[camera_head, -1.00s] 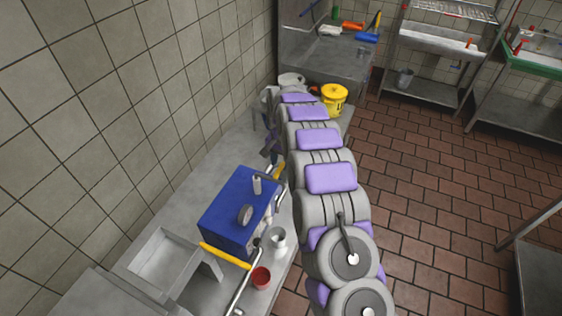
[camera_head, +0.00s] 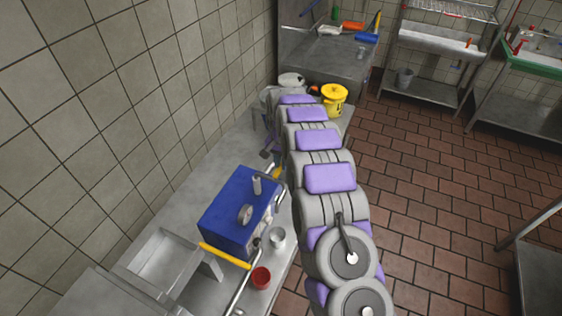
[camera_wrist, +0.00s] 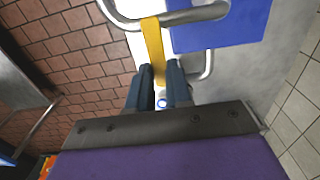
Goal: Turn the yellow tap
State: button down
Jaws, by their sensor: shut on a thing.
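The yellow tap handle (camera_wrist: 153,45) is a flat yellow lever on a curved metal pipe (camera_wrist: 190,14) beside a blue box (camera_wrist: 222,28). My gripper (camera_wrist: 160,72) is shut on the near end of this handle, with a dark finger on each side. In the head view the same yellow handle (camera_head: 277,172) shows as a small strip beyond the blue box (camera_head: 238,213). My gripper (camera_head: 268,153) is mostly hidden by my arm there.
Another yellow lever (camera_head: 225,256) sits at the near side of the blue box. A red cup (camera_head: 261,278) and a metal cup (camera_head: 277,237) stand near the counter's edge. A yellow bucket (camera_head: 334,99) stands farther back. The tiled floor at right is open.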

jog(key=shift+s+d+r+m, duration=0.1)
jog(key=shift+s+d+m, duration=0.5)
jog(key=shift+m, duration=1.95)
jog(key=shift+s+d+m, duration=0.35)
jog(key=shift+s+m, duration=0.5)
jog(key=shift+m, duration=1.65)
jog(key=shift+s+d+r+m, duration=0.1)
jog(key=shift+s+d+m, duration=0.5)
jog(key=shift+m, duration=1.95)
jog(key=shift+s+a, duration=0.15)
jog(key=c, duration=1)
grip_release()
jog(key=shift+s+f, duration=0.1)
jog(key=shift+f, duration=0.05)
jog(key=shift+c, duration=0.2)
